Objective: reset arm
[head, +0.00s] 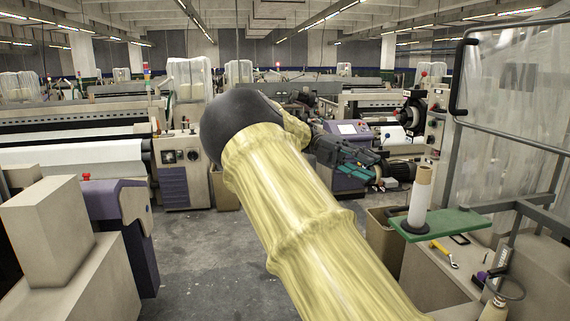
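My arm (300,225), in a pale yellow sleeve, rises from the bottom right to a black rounded elbow (232,122) at the picture's middle. Beyond the elbow a short piece of sleeve shows, and the rest is mostly hidden behind it. Dark jointed parts just right of the sleeve look like my gripper (362,154), seen small against a loom of similar dark colour.
At right, a green board (440,223) carries a yarn cone (419,200), with a yellow-handled tool (444,253) below it. A metal-framed cart (515,205) stands beside. Looms (75,155) line the left and back. Grey floor (205,265) is clear left of my arm.

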